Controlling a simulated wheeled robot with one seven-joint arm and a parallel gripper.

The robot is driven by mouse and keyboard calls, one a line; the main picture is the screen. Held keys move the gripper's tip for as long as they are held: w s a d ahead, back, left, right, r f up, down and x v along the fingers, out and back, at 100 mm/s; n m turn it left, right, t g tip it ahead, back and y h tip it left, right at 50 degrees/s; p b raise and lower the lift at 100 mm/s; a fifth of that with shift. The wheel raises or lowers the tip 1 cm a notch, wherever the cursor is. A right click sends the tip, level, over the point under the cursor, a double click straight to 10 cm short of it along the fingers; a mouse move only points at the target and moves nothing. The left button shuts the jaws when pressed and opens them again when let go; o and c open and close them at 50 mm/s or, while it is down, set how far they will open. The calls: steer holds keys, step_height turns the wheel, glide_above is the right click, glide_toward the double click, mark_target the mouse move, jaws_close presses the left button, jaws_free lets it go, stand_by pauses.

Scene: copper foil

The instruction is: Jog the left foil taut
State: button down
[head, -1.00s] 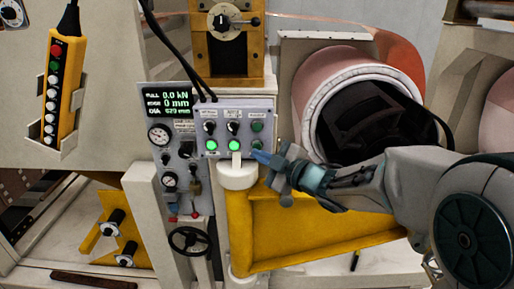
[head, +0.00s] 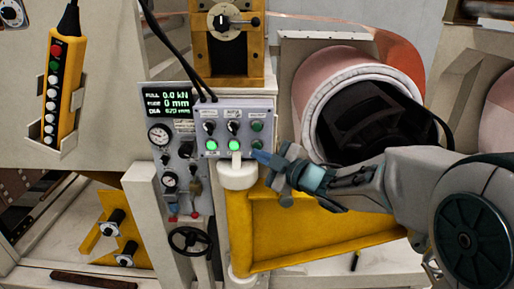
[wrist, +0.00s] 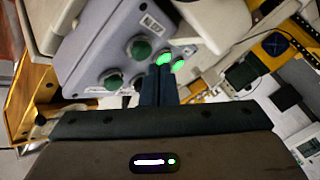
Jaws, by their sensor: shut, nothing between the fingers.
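A grey control box (head: 222,112) stands in the middle of the head view. It has selector knobs, two lit green buttons (head: 234,145) and two dark green buttons (head: 257,127) at its right side. My gripper (head: 256,154) is shut and empty, its tips at the box's lower right corner. In the wrist view the fingers (wrist: 157,84) point toward the lit buttons (wrist: 164,60), beside the dark green buttons (wrist: 138,48); I cannot tell whether they touch. Copper foil (head: 398,54) shows at the large roll (head: 350,70), with a thin strip running left behind.
A display (head: 168,103) left of the box reads 0.0 kN and 0 mm. A yellow pendant (head: 60,85) hangs at left. A yellow frame (head: 300,225) and white post (head: 237,176) lie below the gripper. A handwheel (head: 190,240) is at lower left.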

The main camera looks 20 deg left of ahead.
steer(key=shift+w, duration=0.1)
stand_by(0.4)
steer(key=shift+w+a, duration=0.1)
steer(key=shift+w, duration=0.25)
steer(key=shift+w+a, duration=0.1)
steer(key=shift+w, duration=0.3)
stand_by(2.1)
steer(key=shift+s+d+b, duration=0.2)
steer(key=shift+s+b, duration=0.25)
steer(key=shift+s, duration=0.35)
steer(key=shift+s, duration=0.1)
steer(key=s, duration=0.2)
steer(key=s+d+b, duration=0.1)
steer(key=s, duration=0.1)
steer(key=shift+s+d, duration=0.1)
steer(key=shift+s, duration=0.25)
